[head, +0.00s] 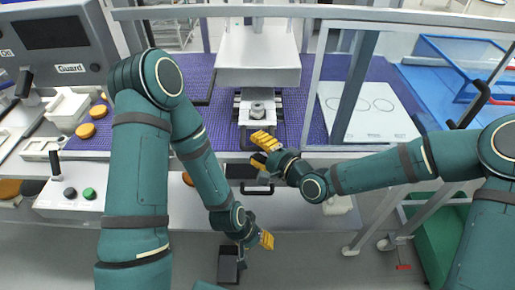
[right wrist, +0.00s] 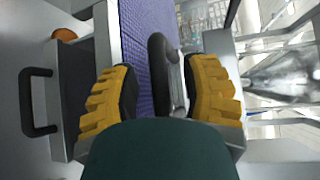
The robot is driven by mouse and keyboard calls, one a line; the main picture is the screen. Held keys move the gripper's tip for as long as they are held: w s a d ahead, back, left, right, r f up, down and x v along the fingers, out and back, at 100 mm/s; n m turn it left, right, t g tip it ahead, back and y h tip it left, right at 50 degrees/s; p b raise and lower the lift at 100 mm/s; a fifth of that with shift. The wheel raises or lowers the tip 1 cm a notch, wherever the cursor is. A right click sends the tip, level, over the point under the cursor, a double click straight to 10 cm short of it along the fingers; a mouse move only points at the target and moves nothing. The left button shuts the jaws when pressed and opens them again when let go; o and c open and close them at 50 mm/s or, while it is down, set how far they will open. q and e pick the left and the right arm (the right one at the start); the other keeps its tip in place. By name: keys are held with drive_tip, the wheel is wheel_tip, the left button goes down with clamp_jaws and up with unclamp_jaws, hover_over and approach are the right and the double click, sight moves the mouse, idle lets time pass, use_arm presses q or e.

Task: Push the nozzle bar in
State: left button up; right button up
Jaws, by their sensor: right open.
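The nozzle bar seems to be the grey metal slide (head: 257,96) under the white filler head, with a black handle at its front end. In the right wrist view a black loop handle (right wrist: 158,62) stands between the two yellow fingers. My right gripper (head: 262,141) is open at the front of this slide, with its fingers on either side of the handle; I cannot tell whether they touch it. My left gripper (head: 265,240) hangs low in front of the machine, away from the slide. Its finger opening cannot be made out.
A drawer with a black handle (head: 257,190) sits below the slide, and it also shows in the right wrist view (right wrist: 38,102). A purple belt (head: 300,110) runs across. A white plate with circles (head: 368,110) lies to the right. Frame posts flank the filler head (head: 258,55).

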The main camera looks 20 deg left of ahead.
clamp_jaws()
idle(0.3)
drive_tip(key=w, duration=0.2)
drive_tip(key=w+a, duration=0.1)
drive_tip(key=w, duration=0.1)
drive_tip(key=shift+w+a+b, duration=0.2)
drive_tip(key=shift+w+b, duration=0.1)
drive_tip(key=shift+b, duration=0.1)
drive_tip(key=shift+s, duration=0.1)
unclamp_jaws()
